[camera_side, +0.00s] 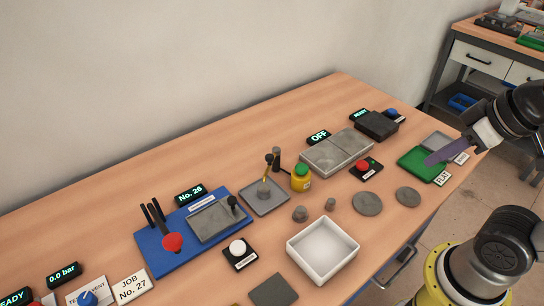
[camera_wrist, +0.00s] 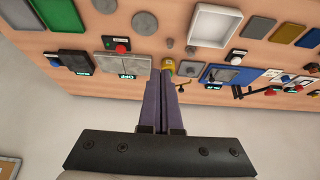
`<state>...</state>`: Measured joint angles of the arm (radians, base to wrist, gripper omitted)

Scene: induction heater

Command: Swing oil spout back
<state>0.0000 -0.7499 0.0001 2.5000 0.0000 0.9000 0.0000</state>
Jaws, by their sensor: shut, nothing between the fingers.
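The oil spout (camera_side: 266,181) is a thin brass-coloured arm with a dark knob on top, over a square grey tray (camera_side: 277,204). My gripper (camera_side: 430,160) has purple fingers, shut and empty, near the green mat at the right end of the table, well apart from the spout. In the wrist view the fingers (camera_wrist: 162,78) point toward the table, with the yellow bottle (camera_wrist: 168,64) beyond their tips.
A grey heater plate block (camera_side: 338,152) with an OFF display and a red button (camera_side: 362,164) stand between my gripper and the spout. A white bin (camera_side: 323,250), grey discs (camera_side: 367,204) and a blue board (camera_side: 160,247) lie around.

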